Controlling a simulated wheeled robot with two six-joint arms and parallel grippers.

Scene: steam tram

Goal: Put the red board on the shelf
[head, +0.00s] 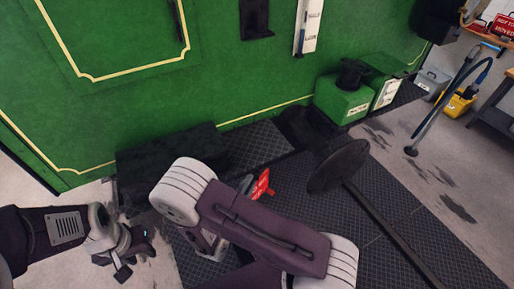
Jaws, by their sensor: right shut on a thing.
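The red board (261,184) shows only in part, with pale lettering, behind my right arm near the middle of the head view. My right gripper (208,246) is mostly hidden by its own arm. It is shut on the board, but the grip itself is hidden. My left gripper (124,262) is at the lower left, over the pale floor, with its fingers apart and nothing between them. It is well apart from the board. I cannot make out for certain which thing is the shelf; a wooden ledge (484,36) shows at the upper right.
A green panelled wall (120,110) fills the back. Green boxes (343,100), a round black disc (338,165) and a long bar stand on dark tread plate (400,215). A red sign (503,26), yellow bucket (458,104) and hose stand are at right.

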